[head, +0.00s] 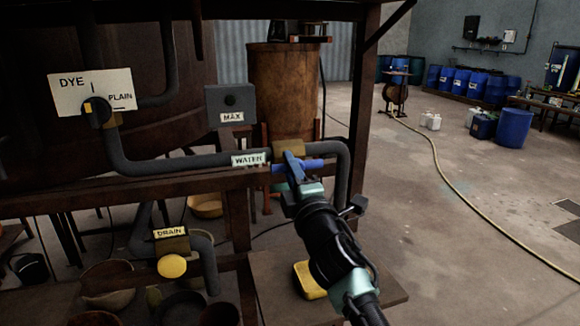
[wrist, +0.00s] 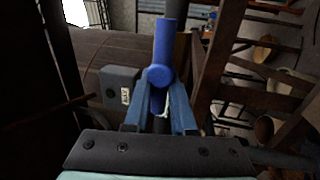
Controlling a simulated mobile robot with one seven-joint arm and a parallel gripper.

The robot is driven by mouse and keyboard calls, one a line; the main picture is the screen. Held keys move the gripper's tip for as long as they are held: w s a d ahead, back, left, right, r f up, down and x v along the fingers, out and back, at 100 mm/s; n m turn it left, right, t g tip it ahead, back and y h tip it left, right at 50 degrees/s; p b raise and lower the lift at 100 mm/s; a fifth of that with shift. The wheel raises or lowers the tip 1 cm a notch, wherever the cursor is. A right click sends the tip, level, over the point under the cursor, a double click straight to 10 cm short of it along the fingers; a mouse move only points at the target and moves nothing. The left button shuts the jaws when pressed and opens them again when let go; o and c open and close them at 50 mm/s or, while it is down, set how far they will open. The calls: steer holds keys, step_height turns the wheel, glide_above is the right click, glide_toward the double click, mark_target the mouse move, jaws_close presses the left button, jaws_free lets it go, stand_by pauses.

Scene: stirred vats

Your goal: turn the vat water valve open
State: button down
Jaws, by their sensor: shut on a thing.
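The water valve's blue handle (head: 313,164) sits at the pipe beside the WATER label (head: 249,159) in the head view. It points to the right, roughly level, in front of the brass-coloured valve body (head: 288,148). My gripper (head: 290,163) is shut on this handle; a finger covers part of it. In the wrist view the blue handle (wrist: 168,42) runs upward from a rounded hub. The fingers of my gripper (wrist: 158,112) lie on either side of its lower part. How firmly the fingertips press is hard to see.
Nearby are the DYE/PLAIN selector (head: 97,110), the MAX box (head: 231,104) and the yellow DRAIN knob (head: 172,266). The frame post (head: 361,110) stands right of the valve. A yellow sponge-like block (head: 308,281) lies on the low shelf below my arm. Open floor is at right, crossed by a hose (head: 455,188).

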steer(key=shift+d, duration=0.1)
stand_by(0.3)
steer(key=c, duration=0.8)
jaws_free()
steer(key=shift+o, duration=0.2)
steer(key=v, duration=1.3)
steer(key=shift+b, duration=0.35)
steer(key=s+a+r+m+t+y+p, duration=0.1)
steer(key=s+a+r, duration=0.15)
steer(key=r, duration=0.55)
steer(key=s+a+r+m+t+y+p, duration=0.1)
steer(key=a+r+m+p, duration=0.15)
steer(key=r, duration=0.45)
steer(key=s+a+r+m+t+y+p, duration=0.15)
steer(key=a+r, duration=0.25)
steer(key=r, duration=0.4)
steer(key=s+d+r+m+t+h+p, duration=0.2)
steer(key=s+d+r+m+h, duration=0.1)
steer(key=s+r+m+h, duration=0.2)
steer(key=s+d+r+m+t+h+p, duration=0.2)
steer(key=s+d+r+m+h, duration=0.1)
steer(key=s+r+m, duration=0.7)
steer(key=shift+r+m+t+h+p, duration=0.25)
steer(key=shift+m+t+h+p, duration=0.1)
steer(key=shift+m+h, duration=0.5)
